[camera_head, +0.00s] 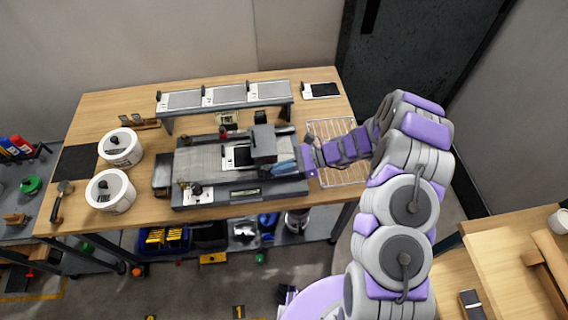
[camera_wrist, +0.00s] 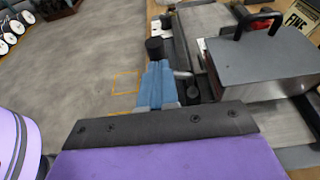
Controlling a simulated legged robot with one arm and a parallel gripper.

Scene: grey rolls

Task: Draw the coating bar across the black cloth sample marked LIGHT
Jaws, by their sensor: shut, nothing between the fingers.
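My gripper (camera_head: 285,167) has blue fingers, shut and empty, at the right end of the coating bench (camera_head: 240,192). The fingers show in the wrist view (camera_wrist: 156,86), beside the bench's dark edge. A grey block with a black handle (camera_wrist: 268,62) stands close to their right there; in the head view the block (camera_head: 262,144) sits on the bench, just behind the fingers. A white card with a black sample (camera_head: 240,157) lies on the bed left of the block, partly hidden by it. I cannot read LIGHT on it, nor clearly pick out the coating bar.
A raised rack (camera_head: 225,97) holding several grey samples stands behind the bench. Another black sample (camera_head: 323,90) lies at the back right. Two white tubs (camera_head: 120,147) (camera_head: 110,190) stand left. A wire rack (camera_head: 338,150) lies under my arm.

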